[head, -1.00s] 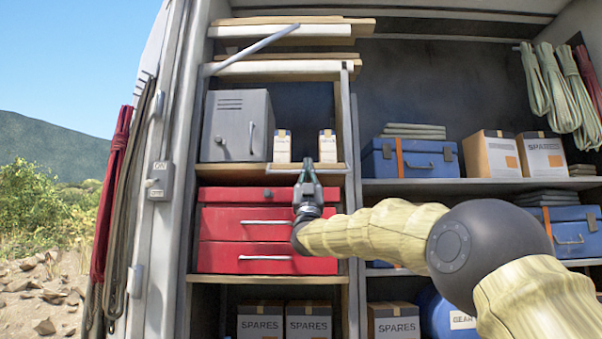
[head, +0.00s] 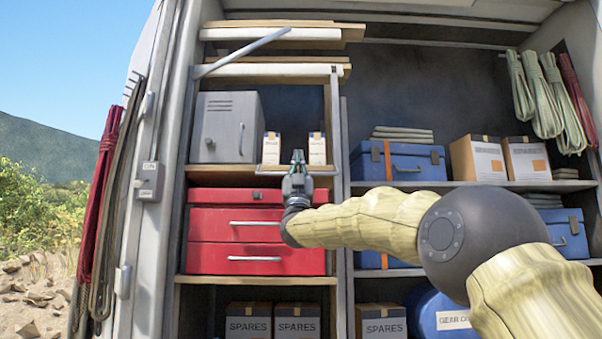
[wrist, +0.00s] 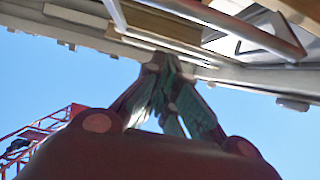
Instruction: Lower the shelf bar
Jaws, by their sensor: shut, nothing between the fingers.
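A pale grey bar (head: 241,52) slants up to the right across the top left shelves in the head view, its lower end at the left post and its other end raised. A thin pale rail (head: 268,172) runs level along the front of the shelf with the small boxes. My gripper (head: 298,158) points up in front of this rail, shut and empty. I cannot tell whether it touches the rail. The wrist view shows the closed fingers (wrist: 165,68) below pale bars and shelf edges, well below the slanting bar in the head view.
A grey metal cabinet (head: 225,127) and two small boxes (head: 271,148) stand on the shelf. Red drawers (head: 235,240) are below. Blue cases (head: 405,165) and spares boxes fill the right shelves. Ropes hang at both sides. Free air lies in front of the shelves.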

